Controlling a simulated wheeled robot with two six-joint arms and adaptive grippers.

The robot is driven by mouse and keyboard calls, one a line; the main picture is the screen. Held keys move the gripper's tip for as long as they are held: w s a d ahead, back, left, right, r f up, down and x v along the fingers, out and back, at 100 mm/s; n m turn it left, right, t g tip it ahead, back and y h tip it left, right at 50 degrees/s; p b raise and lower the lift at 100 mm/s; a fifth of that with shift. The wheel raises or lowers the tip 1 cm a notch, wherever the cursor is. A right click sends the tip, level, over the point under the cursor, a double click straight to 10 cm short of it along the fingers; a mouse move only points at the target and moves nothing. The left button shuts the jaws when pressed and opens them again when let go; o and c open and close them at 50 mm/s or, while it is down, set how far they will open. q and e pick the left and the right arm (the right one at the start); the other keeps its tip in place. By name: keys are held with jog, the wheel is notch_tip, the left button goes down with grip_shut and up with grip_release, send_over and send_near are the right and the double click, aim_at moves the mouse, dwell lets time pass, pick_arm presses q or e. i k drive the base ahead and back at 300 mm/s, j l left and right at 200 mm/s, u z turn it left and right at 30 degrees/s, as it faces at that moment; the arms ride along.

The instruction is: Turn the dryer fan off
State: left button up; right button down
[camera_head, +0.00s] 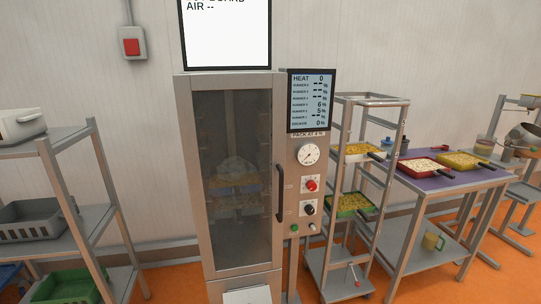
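The dryer (183,170) is a tall grey cabinet with a shut glass door (235,130) and a dark vertical handle (280,193). Trays show dimly behind the glass. Its control panel on the right has a round gauge (308,154), a red knob (312,186), a black knob (309,209), a green button (294,229) and a pale button or switch (312,227). The screen above (312,100) reads HEAT 0 with percentages. The upper board (227,35) reads AIR --. I cannot tell whether the fan is turning. Neither of my grippers shows.
A red switch box (131,46) hangs on the wall at upper left. A shelf with crates (40,220) stands left. A rack (341,130) with filled trays stands close to the panel's right, beside a purple-topped table (420,182) with trays. Orange floor shows between them.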

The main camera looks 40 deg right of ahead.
aim_at(309, 209)
jog(key=z, duration=1.7)
